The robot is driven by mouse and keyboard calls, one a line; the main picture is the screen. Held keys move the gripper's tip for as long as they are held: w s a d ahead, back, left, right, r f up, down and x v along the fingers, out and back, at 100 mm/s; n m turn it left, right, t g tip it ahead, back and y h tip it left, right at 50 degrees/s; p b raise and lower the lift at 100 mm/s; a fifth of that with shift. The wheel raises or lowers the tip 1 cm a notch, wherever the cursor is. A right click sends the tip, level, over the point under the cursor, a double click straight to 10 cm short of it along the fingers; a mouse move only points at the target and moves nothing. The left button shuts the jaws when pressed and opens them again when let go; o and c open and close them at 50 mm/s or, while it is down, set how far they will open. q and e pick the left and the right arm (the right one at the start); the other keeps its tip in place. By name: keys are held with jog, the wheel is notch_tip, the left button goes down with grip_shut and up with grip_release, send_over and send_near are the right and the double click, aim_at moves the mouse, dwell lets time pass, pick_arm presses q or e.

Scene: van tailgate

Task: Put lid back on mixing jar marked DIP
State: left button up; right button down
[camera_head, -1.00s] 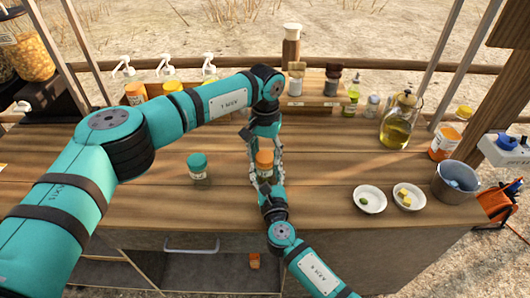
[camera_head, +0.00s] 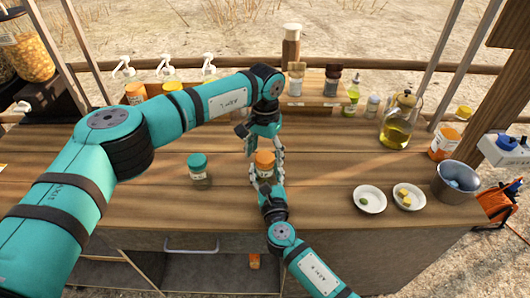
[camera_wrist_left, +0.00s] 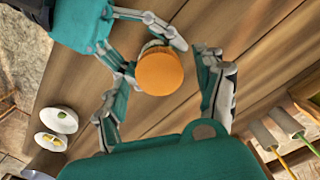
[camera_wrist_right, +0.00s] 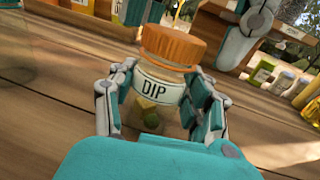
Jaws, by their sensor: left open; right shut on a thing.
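The mixing jar marked DIP (camera_wrist_right: 157,88) is clear, with a white label and green and yellow pieces inside. Its orange lid (camera_wrist_right: 172,45) sits on top and looks level; the lid also shows in the head view (camera_head: 265,158) and left wrist view (camera_wrist_left: 160,71). My right gripper (camera_head: 266,177) is shut on the jar's sides, below the lid, at the counter. My left gripper (camera_head: 263,150) is open just above the lid. In the left wrist view its fingers stand apart on either side of the lid, and the right-hand finger is clear of it.
A teal-lidded jar (camera_head: 199,170) stands left of the DIP jar. Two white dishes (camera_head: 369,199) (camera_head: 409,197) and a grey bucket (camera_head: 456,182) are at the right. An oil jug (camera_head: 398,122) and a rack (camera_head: 312,98) of bottles stand behind. The counter between is clear.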

pick_arm(q)
notch_tip(320, 180, up, 4)
jog(key=shift+r, duration=0.15)
jog(key=shift+c, duration=0.3)
